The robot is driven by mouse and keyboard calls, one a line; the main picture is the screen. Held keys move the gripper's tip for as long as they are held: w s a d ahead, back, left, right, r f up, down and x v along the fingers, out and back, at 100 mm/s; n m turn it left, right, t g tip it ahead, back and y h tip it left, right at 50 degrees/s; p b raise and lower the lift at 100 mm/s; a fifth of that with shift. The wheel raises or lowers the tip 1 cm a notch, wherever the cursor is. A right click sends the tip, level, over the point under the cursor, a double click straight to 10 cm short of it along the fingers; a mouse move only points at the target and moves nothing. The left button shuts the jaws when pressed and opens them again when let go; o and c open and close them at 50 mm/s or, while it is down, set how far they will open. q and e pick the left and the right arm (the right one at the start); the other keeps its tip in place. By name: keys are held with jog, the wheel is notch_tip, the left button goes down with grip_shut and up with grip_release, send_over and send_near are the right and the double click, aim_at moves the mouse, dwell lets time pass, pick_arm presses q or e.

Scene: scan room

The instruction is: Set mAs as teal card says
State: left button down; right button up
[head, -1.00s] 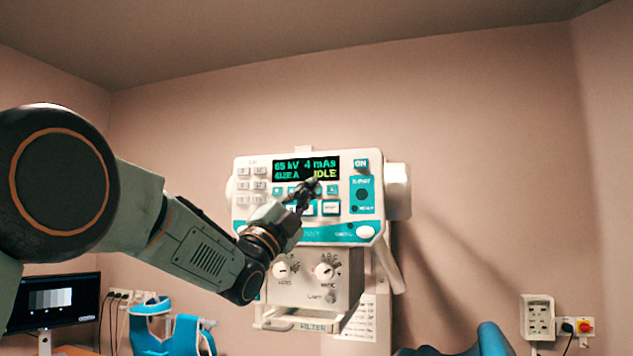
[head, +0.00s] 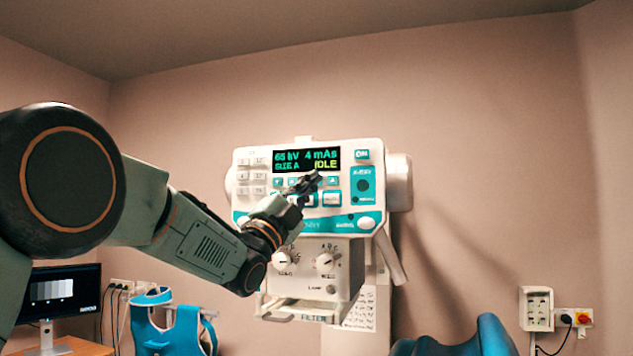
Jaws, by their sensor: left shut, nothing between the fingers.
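The white and teal x-ray control panel (head: 241,160) is in the middle of the head view. Its display (head: 306,159) reads 65 kV, 4 mAs, SIZE A and IDLE. A row of small teal arrow buttons (head: 333,181) runs below the display. My left gripper (head: 313,178) is shut and empty, its tips in front of the panel just under the display's right part, hiding some buttons. I cannot tell whether the tips touch the panel. No teal card can be made out. My right gripper is not in view.
Below the panel is a box with two white knobs (head: 324,261). A printed sheet (head: 361,309) hangs beside it. A monitor (head: 66,291) and a blue apron-like item (head: 172,325) are at lower left. A blue padded shape (head: 491,336) is at lower right.

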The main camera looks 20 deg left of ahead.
pick_arm(q)
jog(key=shift+w+a+f, duration=0.1)
jog(key=shift+w+a, duration=0.2)
jog(key=shift+w, duration=0.25)
jog(key=shift+s+d, duration=0.15)
jog(key=shift+d, duration=0.1)
dwell(0.4)
